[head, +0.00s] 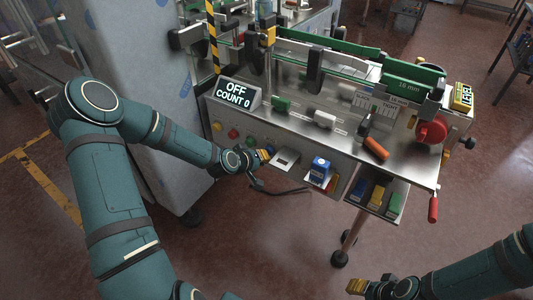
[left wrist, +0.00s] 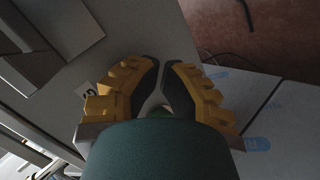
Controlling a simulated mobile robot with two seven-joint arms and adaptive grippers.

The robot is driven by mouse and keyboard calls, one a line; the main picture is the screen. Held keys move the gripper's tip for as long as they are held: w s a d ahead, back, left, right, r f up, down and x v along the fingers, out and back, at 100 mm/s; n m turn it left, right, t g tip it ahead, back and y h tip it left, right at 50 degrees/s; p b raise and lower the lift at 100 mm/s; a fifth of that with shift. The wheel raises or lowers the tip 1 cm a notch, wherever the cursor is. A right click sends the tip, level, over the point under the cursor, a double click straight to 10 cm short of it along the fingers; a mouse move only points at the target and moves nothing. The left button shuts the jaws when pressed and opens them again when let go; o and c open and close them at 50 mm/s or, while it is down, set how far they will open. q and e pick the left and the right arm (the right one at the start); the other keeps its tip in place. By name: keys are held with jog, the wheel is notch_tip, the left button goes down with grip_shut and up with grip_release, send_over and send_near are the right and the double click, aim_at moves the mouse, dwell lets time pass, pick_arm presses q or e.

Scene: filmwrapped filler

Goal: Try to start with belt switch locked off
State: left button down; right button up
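The machine's display (head: 235,94) reads "OFF" and "COUNT 0". My left gripper (head: 264,155) is at the panel, right of the yellow button. In the left wrist view its yellow fingers (left wrist: 161,66) are nearly together, with nothing visible between the tips. My right gripper (head: 368,286) is low at the bottom right, away from the machine; its finger gap is unclear.
An open tray (head: 372,209) below holds blue, yellow and green blocks. A red knob (head: 432,132) and a red-handled lever (head: 433,208) are at the right end. Floor in front is clear.

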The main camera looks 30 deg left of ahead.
pick_arm(q)
jog(key=shift+w, duration=0.45)
dwell(0.5)
jog(key=shift+s, duration=1.3)
jog(key=s+p, duration=0.1)
jog(key=s, duration=0.4)
jog(key=shift+a, duration=0.2)
dwell(0.5)
jog(key=s+d+f+m+g+h, duration=0.1)
jog(key=s+d+f+m+g, duration=0.15)
jog(key=d, duration=0.45)
jog(key=s+d+f+m+g+h, duration=0.1)
jog(key=s+d+f, duration=0.15)
jog(key=d, duration=0.45)
jog(key=s+d+f+m+g, duration=0.4)
jog(key=s+d, duration=0.4)
jog(key=s, duration=0.2)
jog(key=shift+d+g, duration=0.25)
jog(key=shift+g, duration=0.3)
